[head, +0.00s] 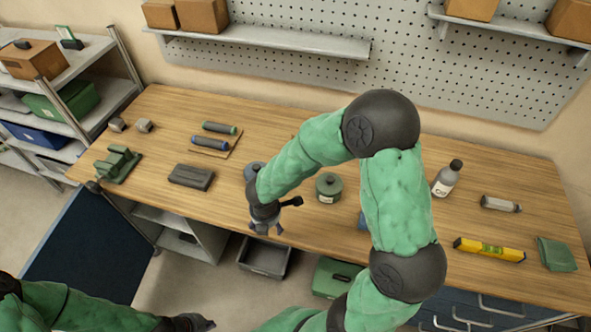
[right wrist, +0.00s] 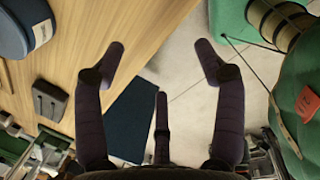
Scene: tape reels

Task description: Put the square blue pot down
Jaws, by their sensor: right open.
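Another blue thing (head: 362,222) is mostly hidden behind my right arm. My right gripper (right wrist: 160,50) is open and empty, by the table's front edge, with floor between its fingers in view. My left gripper (head: 195,322) is low at the bottom left, apart from the table; its fingers are unclear.
A round green pot (head: 328,190) stands right of my right gripper. A dark block (head: 191,177) and a green stand (head: 117,165) lie to the left. A bottle (head: 446,180), a yellow level (head: 489,249) and a green cloth (head: 556,254) are at the right. A grey bin (head: 264,258) is below.

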